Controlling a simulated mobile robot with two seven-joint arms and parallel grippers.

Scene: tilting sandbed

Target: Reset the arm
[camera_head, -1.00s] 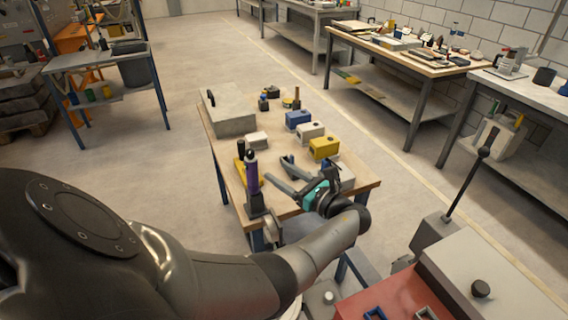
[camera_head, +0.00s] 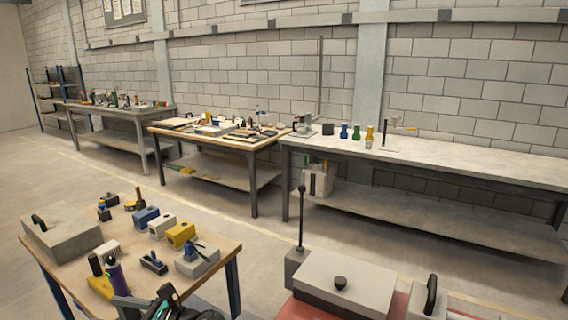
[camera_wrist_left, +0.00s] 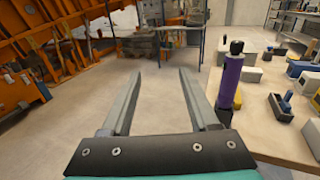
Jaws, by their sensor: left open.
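My left gripper (camera_wrist_left: 160,95) is open and empty in the left wrist view, with its two grey fingers apart over the bare floor. A purple bottle-like object with a black top (camera_wrist_left: 231,75) stands just right of the fingers, not between them. In the head view the left gripper (camera_head: 165,300) shows at the bottom edge, by the near edge of the small wooden table, partly cut off. The same purple object (camera_head: 115,275) stands on that table beside it. My right gripper is in neither view.
The small wooden table (camera_head: 75,273) carries a grey box (camera_head: 62,232), blue (camera_head: 146,217) and yellow (camera_head: 180,234) blocks. A red-based unit with a grey lid (camera_head: 345,284) and upright lever (camera_head: 301,220) stands to its right. Benches line the back wall. Floor between is clear.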

